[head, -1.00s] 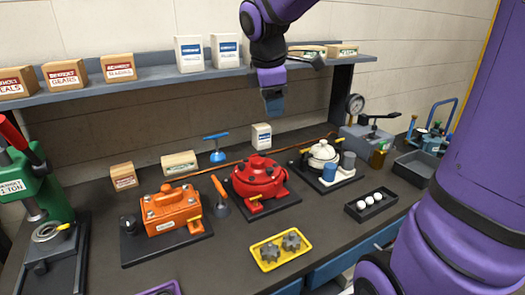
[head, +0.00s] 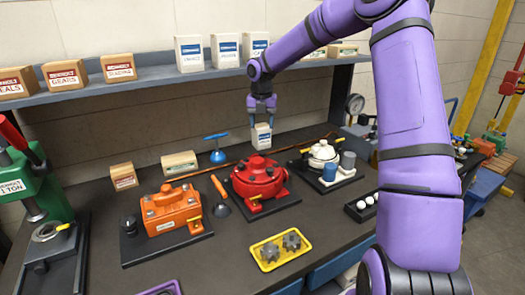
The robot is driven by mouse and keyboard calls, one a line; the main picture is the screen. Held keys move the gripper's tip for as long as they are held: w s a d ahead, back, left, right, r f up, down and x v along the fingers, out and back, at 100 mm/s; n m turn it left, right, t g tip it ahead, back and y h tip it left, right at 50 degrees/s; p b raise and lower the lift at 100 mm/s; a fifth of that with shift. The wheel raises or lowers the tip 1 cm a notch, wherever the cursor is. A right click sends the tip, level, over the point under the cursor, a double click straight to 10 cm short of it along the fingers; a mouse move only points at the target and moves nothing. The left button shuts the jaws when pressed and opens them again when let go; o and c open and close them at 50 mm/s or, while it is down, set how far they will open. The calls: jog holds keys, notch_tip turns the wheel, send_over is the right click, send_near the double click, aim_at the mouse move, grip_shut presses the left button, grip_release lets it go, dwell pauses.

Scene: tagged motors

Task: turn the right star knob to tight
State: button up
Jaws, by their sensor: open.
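I cannot make out for certain which part is the right star knob. The red round motor (head: 259,178) sits on a dark base plate at the middle of the bench, with small dark knob-like parts on its top. Two grey star-shaped pieces, the left one (head: 270,251) and the right one (head: 292,240), lie in a yellow tray (head: 262,264) at the front. My gripper (head: 263,113) points down with its fingers apart and empty. In the picture it is above the red motor and in front of a small white box (head: 262,137).
An orange motor (head: 172,211) stands left of the red one, with an orange-handled tool (head: 219,187) between. A white-topped motor (head: 322,155) stands to the right. A shelf (head: 150,79) with boxes runs behind. A green press (head: 32,185) stands far left.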

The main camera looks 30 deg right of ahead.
aim_at(263, 153)
jog(key=f, duration=1.1)
jog(key=shift+w+d+f, duration=0.1)
jog(key=shift+w+d, duration=0.05)
jog(key=shift+d, duration=0.05)
jog(key=c, duration=0.9)
